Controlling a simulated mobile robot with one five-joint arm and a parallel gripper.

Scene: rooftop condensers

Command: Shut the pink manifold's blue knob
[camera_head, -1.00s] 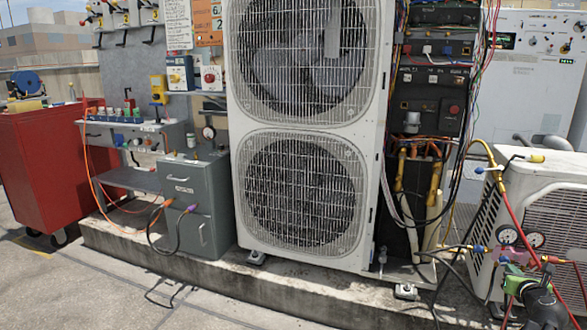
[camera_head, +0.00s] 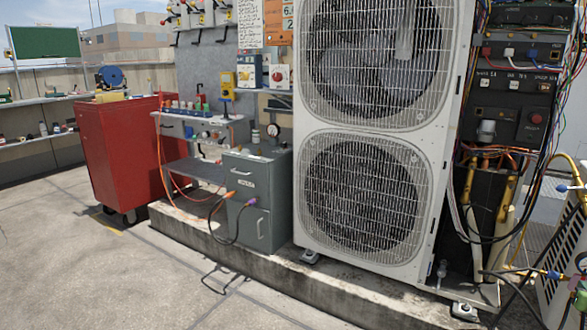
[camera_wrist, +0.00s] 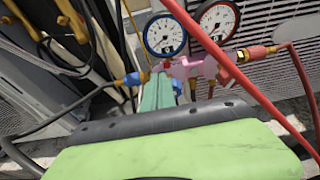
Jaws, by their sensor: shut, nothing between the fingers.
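The pink manifold (camera_wrist: 195,69) shows in the wrist view, below a blue-rimmed gauge (camera_wrist: 165,35) and a red-rimmed gauge (camera_wrist: 217,20). A blue fitting (camera_wrist: 132,79) with a brass end is on its left side. A small blue part (camera_wrist: 177,86), perhaps the blue knob, shows just right of my fingertips; the fingers partly hide this area. My gripper (camera_wrist: 159,76) has teal fingers, shut and empty, in front of the manifold's left part. I cannot tell whether they touch it. In the head view, only part of a gauge (camera_head: 581,262) shows at the right edge.
A red hose (camera_wrist: 225,65) crosses the wrist view close by. Black hoses (camera_wrist: 75,110) run at the left. In the head view stand a tall condenser (camera_head: 366,262), a grey cabinet (camera_head: 258,197) and a red cart (camera_head: 122,150). The floor at the front left is clear.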

